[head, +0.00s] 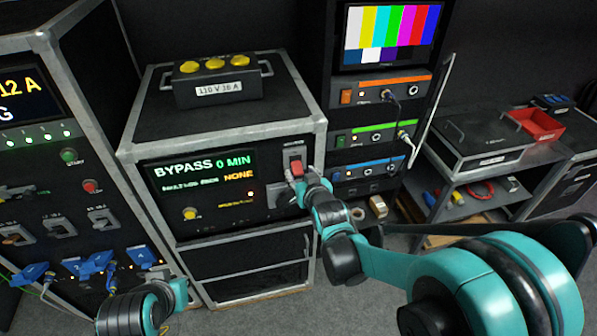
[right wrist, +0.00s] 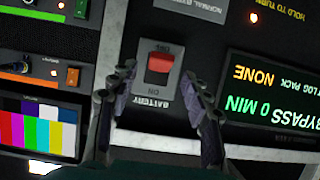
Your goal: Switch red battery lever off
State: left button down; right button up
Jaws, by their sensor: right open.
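The red battery lever (head: 296,168) sits on a grey switch plate at the upper right of the panel reading BYPASS 0 MIN. In the right wrist view the red lever (right wrist: 160,62) shows upside down, between ON and OFF lettering; its red handle lies nearer the OFF lettering. My right gripper (head: 300,178) is just in front of the lever. In the right wrist view its fingers (right wrist: 157,75) are spread, one on each side of the plate, with nothing between them held. My left gripper (head: 135,300) is low at the left; its fingers are not clear.
A yellow-button box (head: 215,88) stands on the bypass cabinet (head: 145,120). A rack with a colour-bar screen (head: 391,35) stands to the right, with a light handle rail (head: 432,110). Blue plugs (head: 97,262) are near my left arm.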

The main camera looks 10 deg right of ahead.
aim_at(298, 171)
jog(key=shift+b+x, duration=0.3)
jog(key=shift+x, duration=1.6)
jog(key=shift+c, duration=0.3)
grip_shut()
jog(key=f+t+b, duration=0.1)
jog(key=b, duration=0.3)
jog(key=shift+f+t, duration=0.1)
jog(key=shift+t, duration=0.2)
jog(key=shift+b, duration=0.3)
jog(key=shift+r, duration=0.2)
jog(key=shift+o, duration=0.3)
grip_release()
